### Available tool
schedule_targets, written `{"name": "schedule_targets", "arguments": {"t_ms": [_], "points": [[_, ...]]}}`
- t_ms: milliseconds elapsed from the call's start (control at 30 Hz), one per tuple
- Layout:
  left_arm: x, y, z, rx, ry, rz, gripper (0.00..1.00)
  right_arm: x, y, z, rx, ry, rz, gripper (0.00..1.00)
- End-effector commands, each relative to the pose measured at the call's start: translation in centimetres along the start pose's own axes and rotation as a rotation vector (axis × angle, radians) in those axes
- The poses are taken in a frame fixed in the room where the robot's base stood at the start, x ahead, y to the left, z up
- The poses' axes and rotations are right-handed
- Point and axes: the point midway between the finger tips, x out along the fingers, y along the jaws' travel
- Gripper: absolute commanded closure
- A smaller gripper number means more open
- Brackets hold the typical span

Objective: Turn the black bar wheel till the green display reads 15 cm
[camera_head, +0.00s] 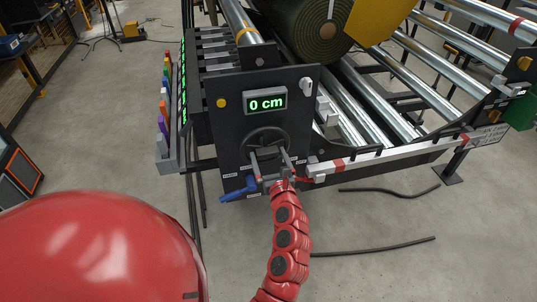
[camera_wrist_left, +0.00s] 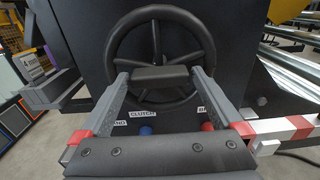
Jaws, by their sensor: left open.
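The black bar wheel (camera_head: 262,138) is on the front of a dark panel (camera_head: 232,130), below a green display (camera_head: 265,101) that reads 0 cm. In the left wrist view the wheel (camera_wrist_left: 160,22) shows as a round rim with spokes and a thick black bar (camera_wrist_left: 160,77) across its middle. My left gripper (camera_head: 269,156) is at the lower part of the wheel, open. In the left wrist view its two grey fingers (camera_wrist_left: 161,76) stand on either side of the bar; I cannot tell whether they touch it. My right gripper is not in view.
A blue lever (camera_head: 238,189) sticks out below the panel at left. A red and white rail (camera_head: 385,154) runs to the right. A large dark turf roll (camera_head: 313,30) lies behind on metal rollers (camera_head: 425,80). Black hoses (camera_head: 372,247) lie on the grey floor.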

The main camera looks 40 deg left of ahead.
Motion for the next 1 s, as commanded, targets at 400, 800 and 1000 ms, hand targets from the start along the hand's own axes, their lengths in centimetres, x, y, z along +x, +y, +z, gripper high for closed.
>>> {"name": "schedule_targets", "arguments": {"t_ms": [400, 800, 1000], "points": [[0.56, 0.03, -0.04, 0.000, 0.001, 0.000, 0.09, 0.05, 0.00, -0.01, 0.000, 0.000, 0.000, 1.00], [0.54, 0.00, -0.03, 0.000, 0.000, 0.000, 0.81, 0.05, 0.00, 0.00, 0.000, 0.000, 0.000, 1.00], [0.54, -0.01, -0.03, 0.000, 0.000, 0.000, 1.00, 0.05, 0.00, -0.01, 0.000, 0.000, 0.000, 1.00]]}}
